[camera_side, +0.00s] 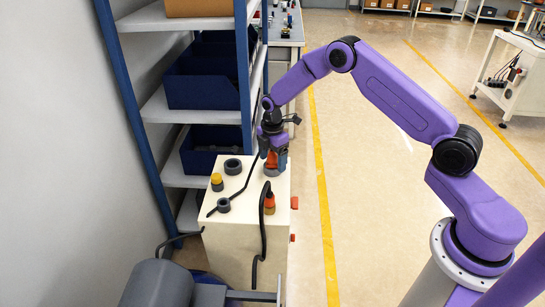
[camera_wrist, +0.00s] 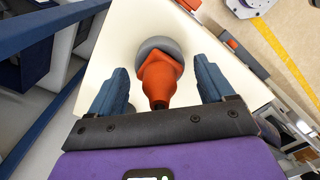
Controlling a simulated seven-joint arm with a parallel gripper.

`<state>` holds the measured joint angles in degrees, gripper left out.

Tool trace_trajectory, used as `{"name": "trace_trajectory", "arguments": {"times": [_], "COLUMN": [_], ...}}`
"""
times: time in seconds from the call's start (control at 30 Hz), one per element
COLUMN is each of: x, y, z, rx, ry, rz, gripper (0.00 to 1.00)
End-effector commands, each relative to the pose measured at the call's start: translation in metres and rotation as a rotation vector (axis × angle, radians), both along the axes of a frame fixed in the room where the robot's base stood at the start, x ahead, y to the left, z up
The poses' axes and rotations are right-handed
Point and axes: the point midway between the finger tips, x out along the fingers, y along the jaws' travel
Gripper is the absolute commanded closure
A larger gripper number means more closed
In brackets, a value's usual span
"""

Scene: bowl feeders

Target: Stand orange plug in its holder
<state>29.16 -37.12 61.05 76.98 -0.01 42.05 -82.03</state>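An orange plug (camera_wrist: 160,76) lies between my gripper's fingers in the wrist view, in front of and partly over a round grey holder (camera_wrist: 155,45). Whether it is seated in the holder or only leaning on it I cannot tell. My gripper (camera_wrist: 163,88) is open, with a clear gap between each blue finger and the plug. In the side view my gripper (camera_side: 272,150) points down over the back right of the cream stand top, with the orange plug (camera_side: 271,162) partly hidden at its fingers.
The cream stand (camera_side: 235,243) also carries a grey ring (camera_side: 233,166), a smaller ring (camera_side: 223,205), a yellow-topped piece (camera_side: 216,181) and another orange piece (camera_side: 269,204) with a black cable. A shelf with blue bins (camera_side: 202,80) stands close behind. Open floor lies right.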

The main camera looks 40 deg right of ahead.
Motion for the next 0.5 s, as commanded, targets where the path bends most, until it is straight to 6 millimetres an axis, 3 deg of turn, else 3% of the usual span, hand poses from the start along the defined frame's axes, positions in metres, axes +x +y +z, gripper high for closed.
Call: {"name": "trace_trajectory", "arguments": {"times": [0.47,0.5], "x": [0.0005,0.0015], "y": [-0.0001,0.0003], "z": [0.0019,0.0098], "rx": [0.000,0.001], "ry": [-0.002,-0.006], "rz": [0.001,0.000], "gripper": [0.14,0.14]}}
